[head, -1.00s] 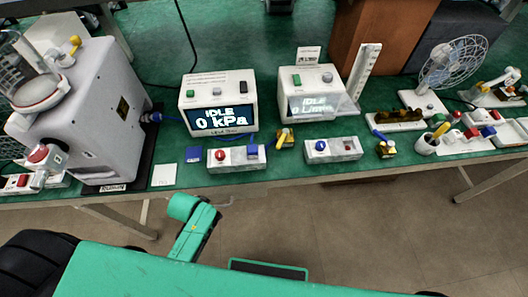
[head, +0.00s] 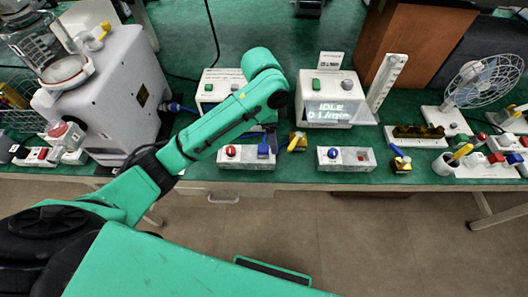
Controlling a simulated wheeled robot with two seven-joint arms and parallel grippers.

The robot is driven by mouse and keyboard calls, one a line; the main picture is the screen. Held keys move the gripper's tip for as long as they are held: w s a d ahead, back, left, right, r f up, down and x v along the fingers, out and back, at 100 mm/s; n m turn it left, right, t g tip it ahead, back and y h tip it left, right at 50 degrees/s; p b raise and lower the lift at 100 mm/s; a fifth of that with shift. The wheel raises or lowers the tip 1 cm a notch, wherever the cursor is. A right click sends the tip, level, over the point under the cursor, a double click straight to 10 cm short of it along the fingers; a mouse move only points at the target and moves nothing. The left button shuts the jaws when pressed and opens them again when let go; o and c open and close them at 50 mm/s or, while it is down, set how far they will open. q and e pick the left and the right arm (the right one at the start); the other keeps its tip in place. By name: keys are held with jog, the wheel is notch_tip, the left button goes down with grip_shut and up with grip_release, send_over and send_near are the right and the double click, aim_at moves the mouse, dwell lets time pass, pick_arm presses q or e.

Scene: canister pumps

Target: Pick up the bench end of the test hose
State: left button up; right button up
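A blue fitting (head: 176,107) sticks out of the right side of the white pump housing (head: 105,90), with a short piece of blue hose beside it. A blue strip that may be more of the hose (head: 248,135) shows low in front of the pressure box (head: 213,84), mostly behind my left arm. I cannot tell which part is the bench end. My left arm reaches over the bench from the left, across the pressure box.
A white block with a red knob (head: 246,157) and one with a blue knob (head: 346,159) lie near the bench's front edge. A flow box (head: 325,98) reads IDLE.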

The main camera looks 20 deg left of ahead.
aim_at(263, 148)
pick_arm(q)
notch_tip(263, 148, up, 4)
jog(key=w+a+f+m+y, duration=0.1)
jog(key=w+a+y, duration=0.1)
jog(key=a, duration=0.1)
jog(key=shift+g, duration=0.3)
notch_tip(263, 148, down, 14)
jog(key=p, duration=0.3)
jog(key=shift+s+a+r, duration=0.1)
jog(key=shift+r, duration=0.1)
grip_shut()
